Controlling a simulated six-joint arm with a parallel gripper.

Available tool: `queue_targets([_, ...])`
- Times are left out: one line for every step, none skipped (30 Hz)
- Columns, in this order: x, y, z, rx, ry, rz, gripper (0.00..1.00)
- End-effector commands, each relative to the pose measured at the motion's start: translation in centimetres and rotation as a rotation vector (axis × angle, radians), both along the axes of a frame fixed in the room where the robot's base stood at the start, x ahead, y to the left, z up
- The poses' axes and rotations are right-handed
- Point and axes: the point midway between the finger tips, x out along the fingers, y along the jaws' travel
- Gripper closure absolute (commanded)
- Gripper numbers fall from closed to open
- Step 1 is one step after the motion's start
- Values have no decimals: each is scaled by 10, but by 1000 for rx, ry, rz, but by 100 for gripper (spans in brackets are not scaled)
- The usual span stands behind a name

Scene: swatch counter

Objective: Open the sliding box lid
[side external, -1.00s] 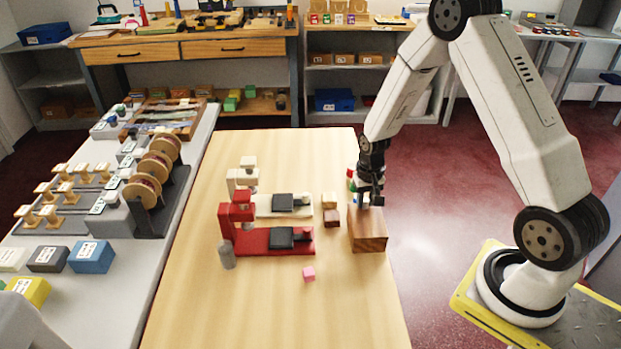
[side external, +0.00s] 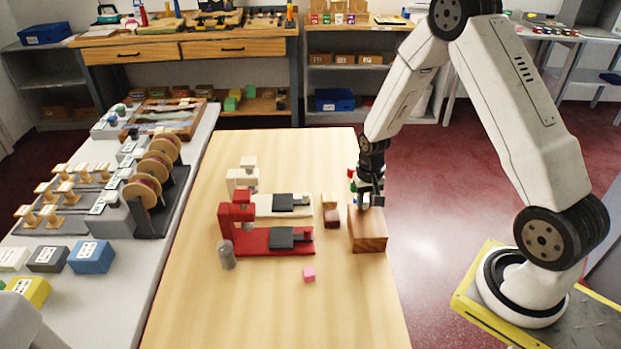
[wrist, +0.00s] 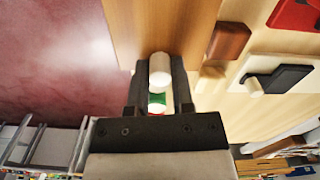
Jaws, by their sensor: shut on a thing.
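A brown wooden box (side external: 368,241) stands near the right edge of the table. My gripper (side external: 369,201) is at the box's far end, pointing down. In the wrist view, my gripper (wrist: 160,78) is shut on a white rounded knob (wrist: 160,66), with one dark finger on each side. The wooden top (wrist: 160,22) of the box extends away beyond the knob. I see no clear open gap in the top; the part under my gripper is hidden.
Small red and green pieces (side external: 351,180) are just beyond my gripper. Two wooden blocks (side external: 331,218) sit left of the box. A red stand (side external: 264,241), a white stand (side external: 268,205), a grey cylinder (side external: 227,255) and a pink cube (side external: 309,275) are further left.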

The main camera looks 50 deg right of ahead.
Motion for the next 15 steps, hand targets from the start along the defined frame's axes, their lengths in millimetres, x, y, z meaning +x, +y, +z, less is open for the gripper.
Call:
queue_targets([-2,2,0,1,1,0,100])
queue_targets([-3,3,0,1,2,0,100])
queue_targets([-5,5,0,1,3,1,100])
queue_targets([-7,8,0,0,2,1,100])
queue_targets([-9,10,0,1,2,1,100])
queue_targets([-13,14,1,1,2,1,100])
queue_targets([-16,16,1,1,2,1,100])
queue_targets([-19,19,1,2,2,2,100])
queue_targets([-23,24,0,1,2,2,100])
queue_targets([-27,27,0,2,2,2,100])
queue_targets([-29,31,1,2,2,2,100])
queue_targets([-34,35,1,1,2,2,100])
queue_targets([-37,38,1,1,2,2,100])
queue_targets([-41,42,0,2,2,2,100])
queue_targets([-45,46,0,1,2,2,100])
